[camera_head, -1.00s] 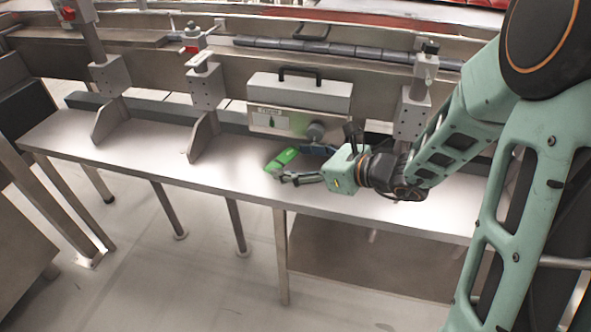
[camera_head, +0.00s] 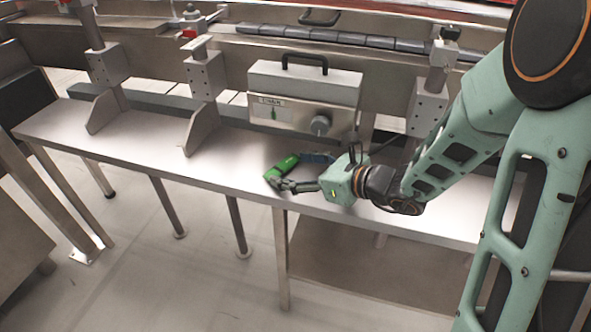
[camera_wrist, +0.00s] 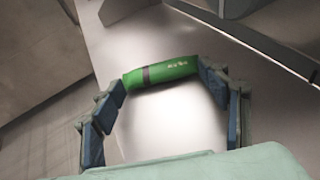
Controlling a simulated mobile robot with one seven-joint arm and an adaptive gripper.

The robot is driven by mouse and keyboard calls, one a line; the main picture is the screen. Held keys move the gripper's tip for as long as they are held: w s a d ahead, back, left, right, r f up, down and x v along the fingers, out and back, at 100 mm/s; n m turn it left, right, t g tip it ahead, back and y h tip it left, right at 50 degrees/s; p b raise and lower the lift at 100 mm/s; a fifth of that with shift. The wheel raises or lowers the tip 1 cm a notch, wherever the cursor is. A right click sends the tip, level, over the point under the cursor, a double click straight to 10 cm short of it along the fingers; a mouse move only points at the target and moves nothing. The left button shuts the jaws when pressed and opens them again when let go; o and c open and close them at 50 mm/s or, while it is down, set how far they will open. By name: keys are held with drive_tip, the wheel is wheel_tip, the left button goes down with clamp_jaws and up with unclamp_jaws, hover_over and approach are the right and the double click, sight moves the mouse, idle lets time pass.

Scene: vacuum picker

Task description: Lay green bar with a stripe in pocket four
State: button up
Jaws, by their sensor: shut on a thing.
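The green bar (camera_head: 281,167) with one dark stripe is at the left end of my gripper (camera_head: 287,172), over the steel bench near its front edge. In the wrist view the bar (camera_wrist: 162,72) spans between my two blue-padded fingertips (camera_wrist: 160,78), with one end at each finger. The dark stripe is nearer its left end. My gripper is shut on the bar. I cannot tell whether the bar touches the bench or hangs just above it. Pocket four cannot be made out in either view.
The steel bench (camera_head: 160,150) is bare to the left of my gripper. A grey box (camera_head: 305,92) with a black handle and a knob stands behind the bar. Upright brackets (camera_head: 204,100) rise at the left, and another post (camera_head: 428,105) stands behind my arm.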

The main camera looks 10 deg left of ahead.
drive_tip(key=shift+f, duration=0.15)
drive_tip(key=o, duration=1.1)
drive_tip(key=shift+r, duration=0.2)
drive_tip(key=p+v, duration=0.3)
drive_tip(key=v, duration=0.7)
drive_tip(key=shift+s+d+r, duration=0.1)
drive_tip(key=shift+d+r, duration=0.15)
drive_tip(key=shift+d, duration=0.05)
drive_tip(key=shift+s+d+r+p, duration=0.15)
drive_tip(key=shift+s+d+p, duration=0.15)
drive_tip(key=shift+d, duration=0.2)
